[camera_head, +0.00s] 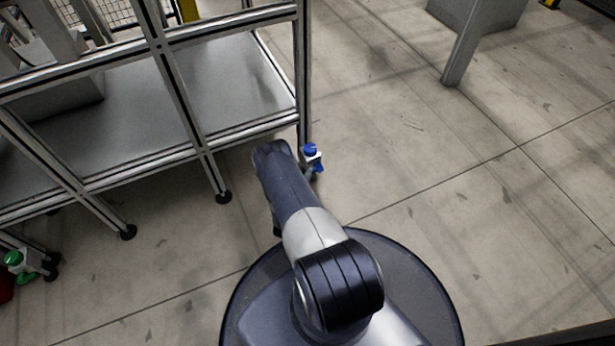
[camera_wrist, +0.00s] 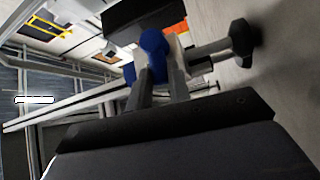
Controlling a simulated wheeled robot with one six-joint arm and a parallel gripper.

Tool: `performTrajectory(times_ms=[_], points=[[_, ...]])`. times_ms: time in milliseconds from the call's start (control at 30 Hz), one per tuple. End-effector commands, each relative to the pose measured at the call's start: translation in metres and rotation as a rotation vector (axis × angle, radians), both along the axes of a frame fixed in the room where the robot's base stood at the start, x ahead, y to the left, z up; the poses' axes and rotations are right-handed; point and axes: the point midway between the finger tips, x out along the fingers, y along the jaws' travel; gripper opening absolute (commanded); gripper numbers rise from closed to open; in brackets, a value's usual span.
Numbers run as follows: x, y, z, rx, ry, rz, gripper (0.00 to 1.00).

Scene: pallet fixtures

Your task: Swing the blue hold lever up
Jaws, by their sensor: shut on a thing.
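The blue hold lever (camera_head: 311,149) is at the foot of the frame's near right corner post in the head view, with a small white bracket beside it. In the wrist view the blue lever (camera_wrist: 153,43) stands at the ends of my gripper's fingers, its rounded blue end showing above them. My gripper (camera_wrist: 160,77) has its two dark fingers close together, shut on the lever. In the head view my arm mostly hides the gripper. The lever's exact angle is hard to tell.
The metal frame fixture (camera_head: 208,160) with its grey shelf stands left of my gripper. A black levelling foot (camera_wrist: 243,42) is close by on the right in the wrist view. A green lever (camera_head: 14,258) is at the far left. Open floor lies to the right.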

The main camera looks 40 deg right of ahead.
Motion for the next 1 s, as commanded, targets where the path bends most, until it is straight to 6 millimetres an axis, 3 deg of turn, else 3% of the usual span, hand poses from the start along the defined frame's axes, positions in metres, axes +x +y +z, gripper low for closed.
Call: performTrajectory(times_ms=[367,1000], points=[[0.000,-0.001,0.017,0.211,-0.050,0.000,0.00],[-0.005,-0.017,0.043,0.800,-0.192,-0.004,0.00]])
